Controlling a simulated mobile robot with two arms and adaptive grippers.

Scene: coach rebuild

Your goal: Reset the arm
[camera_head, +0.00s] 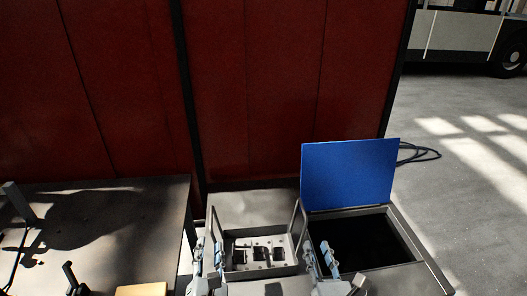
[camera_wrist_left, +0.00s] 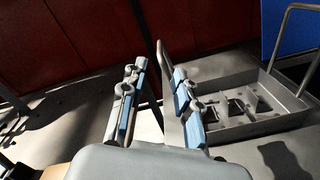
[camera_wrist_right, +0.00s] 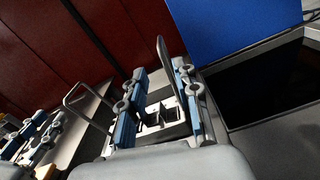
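My left gripper (camera_head: 208,250) is at the left side of a grey metal tray (camera_head: 227,267) with two upright handles. In the left wrist view its two blue-padded fingers (camera_wrist_left: 156,75) stand apart with nothing between them. My right gripper (camera_head: 317,252) is at the tray's right side, near the right handle. In the right wrist view its fingers (camera_wrist_right: 158,77) are also apart, with the tray visible beyond and between them. I see no contact between the fingers and the handles, but the overlap makes this hard to judge.
A box with a raised blue lid (camera_head: 350,174) and dark interior stands to the right. A dark table (camera_head: 120,220) at left carries a tan block (camera_head: 141,290) and a black tool (camera_head: 72,278). A red panelled wall (camera_head: 280,90) closes off the back; open floor (camera_head: 470,190) lies at right.

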